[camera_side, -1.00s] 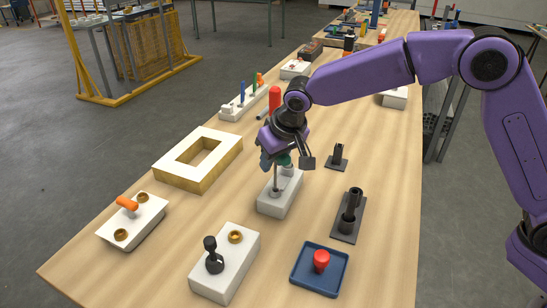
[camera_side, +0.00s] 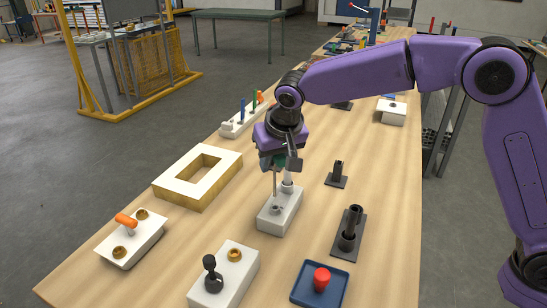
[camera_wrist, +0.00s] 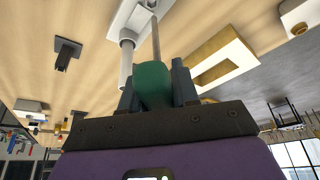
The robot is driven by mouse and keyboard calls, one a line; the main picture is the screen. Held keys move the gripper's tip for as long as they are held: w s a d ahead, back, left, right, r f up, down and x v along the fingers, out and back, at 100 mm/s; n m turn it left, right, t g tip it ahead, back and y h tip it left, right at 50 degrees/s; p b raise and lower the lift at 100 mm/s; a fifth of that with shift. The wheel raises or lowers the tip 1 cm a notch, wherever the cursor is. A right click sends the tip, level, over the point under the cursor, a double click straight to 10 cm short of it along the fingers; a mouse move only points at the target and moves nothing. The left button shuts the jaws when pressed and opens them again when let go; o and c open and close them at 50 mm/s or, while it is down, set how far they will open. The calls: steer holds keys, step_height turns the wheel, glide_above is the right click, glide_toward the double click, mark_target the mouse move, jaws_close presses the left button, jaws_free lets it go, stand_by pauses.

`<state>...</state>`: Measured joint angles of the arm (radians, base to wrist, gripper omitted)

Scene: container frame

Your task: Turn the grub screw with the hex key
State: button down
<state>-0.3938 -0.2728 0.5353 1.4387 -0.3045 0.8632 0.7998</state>
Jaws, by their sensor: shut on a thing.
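The hex key has a green handle (camera_side: 279,161) and a thin grey shaft. My gripper (camera_side: 275,158) is shut on the handle, which also shows between the fingers in the wrist view (camera_wrist: 153,85). The shaft points down at a pale grey block (camera_side: 281,216). A round screw seat (camera_side: 276,209) shows on the block's top. The tip appears just above this seat; I cannot tell if it touches. A white post (camera_side: 288,187) stands on the block beside the shaft and also shows in the wrist view (camera_wrist: 126,62). The grub screw itself is too small to make out.
A white-topped square frame (camera_side: 190,187) lies left of the block. A black stand (camera_side: 348,235) and a smaller one (camera_side: 337,175) stand to its right. In front are a blue tray (camera_side: 300,293) with a red knob and a white block (camera_side: 230,275) with a black handle.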

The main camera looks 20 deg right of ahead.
step_height(320, 180, down, 4)
steer(key=shift+d+f, duration=0.1)
steer(key=shift+f, duration=0.15)
steer(key=m+h, duration=0.2)
steer(key=m, duration=0.5)
steer(key=m+g+h, duration=0.1)
steer(key=m, duration=0.2)
steer(key=shift+d+g+h, duration=0.2)
steer(key=shift+g+h, duration=0.1)
steer(key=m+g, duration=0.1)
steer(key=m, duration=0.3)
steer(key=shift+s+d+h, duration=0.1)
steer(key=shift+s+h, duration=0.05)
steer(key=shift+h, duration=0.25)
steer(key=m+g, duration=0.2)
steer(key=m, duration=0.2)
steer(key=shift+s, duration=0.2)
steer(key=shift+r, duration=2.05)
